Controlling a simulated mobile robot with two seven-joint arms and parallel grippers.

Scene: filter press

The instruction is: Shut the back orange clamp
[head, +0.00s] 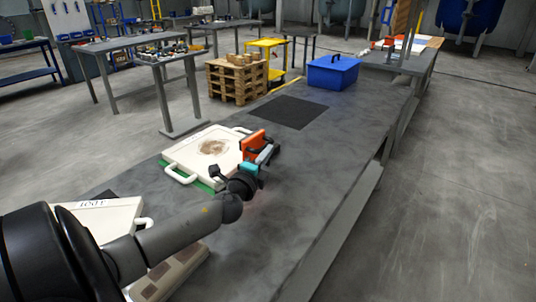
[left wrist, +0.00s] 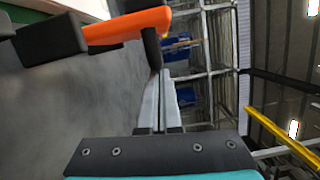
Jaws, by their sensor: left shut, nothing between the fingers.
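The orange clamp (head: 253,141) stands raised at the right edge of a white filter plate (head: 190,150) that has a brown stain. In the left wrist view the clamp's orange arm (left wrist: 128,26) with black ends crosses the top left. My left gripper (head: 266,153), with teal and black parts, is just right of the clamp in the head view. Its two grey fingers are together and empty in the left wrist view (left wrist: 160,100), below and right of the clamp. Whether they touch it I cannot tell. My arm and gripper hide the plate's near right corner. My right gripper is not in view.
The plate has white handles and a green layer under it, on a long grey table (head: 310,160). Another white plate (head: 105,220) lies nearer, partly behind my arm. A dark mat (head: 290,112) and a blue box (head: 333,72) are farther back. The table right of the gripper is clear.

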